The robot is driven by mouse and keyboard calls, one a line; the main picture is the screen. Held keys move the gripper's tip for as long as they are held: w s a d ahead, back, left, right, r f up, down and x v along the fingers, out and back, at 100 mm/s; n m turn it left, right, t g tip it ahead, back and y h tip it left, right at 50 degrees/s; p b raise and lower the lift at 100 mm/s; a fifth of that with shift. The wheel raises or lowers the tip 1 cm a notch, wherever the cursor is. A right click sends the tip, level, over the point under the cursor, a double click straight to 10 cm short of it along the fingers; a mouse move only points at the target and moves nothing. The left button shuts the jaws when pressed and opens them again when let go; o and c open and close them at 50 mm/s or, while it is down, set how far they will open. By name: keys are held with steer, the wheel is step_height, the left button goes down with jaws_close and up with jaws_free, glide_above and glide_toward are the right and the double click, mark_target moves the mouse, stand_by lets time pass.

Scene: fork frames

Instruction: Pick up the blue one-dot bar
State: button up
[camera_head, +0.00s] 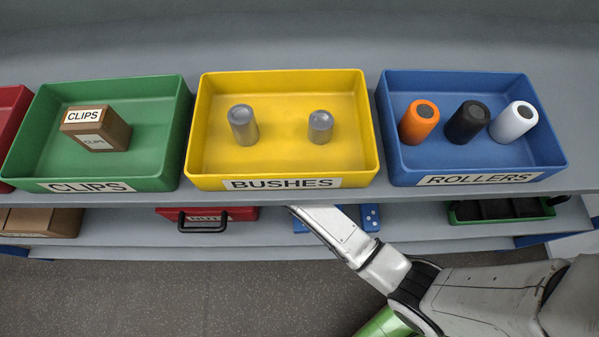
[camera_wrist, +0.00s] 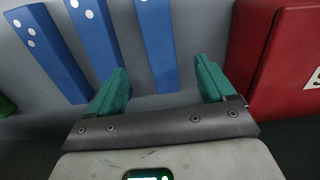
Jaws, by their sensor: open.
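In the wrist view, my gripper (camera_wrist: 162,68) is open, with green finger pads apart and nothing held. A blue bar (camera_wrist: 158,40) lies ahead, its near end appearing between the two fingers in the picture; I cannot tell whether it is at finger depth. One pale dot shows at the top edge of the frame, where the rest of this bar is cut off. To its left are a blue bar with two dots (camera_wrist: 96,42) and one with three dots (camera_wrist: 52,55). In the head view, my arm partly covers the blue bars (camera_head: 371,218) on the lower shelf, and my gripper is hidden.
A red box (camera_wrist: 268,60) stands close to the right finger in the wrist view. Above the bars, the upper shelf holds green (camera_head: 158,152), yellow (camera_head: 285,169) and blue (camera_head: 398,166) bins. A red case (camera_head: 240,213) and a dark-green tray (camera_head: 548,207) sit on the lower shelf.

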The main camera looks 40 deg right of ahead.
steer(key=shift+w+d+f+b, duration=0.1)
steer(key=shift+w+f+b, duration=0.1)
steer(key=shift+f, duration=1.6)
steer(key=shift+w+d+f+b, duration=0.1)
steer(key=shift+d+f+b, duration=0.1)
steer(key=shift+f, duration=1.6)
steer(key=shift+w+d+f+b, duration=0.1)
steer(key=shift+f+b, duration=0.1)
steer(key=shift+f, duration=1.6)
steer(key=c, duration=1.2)
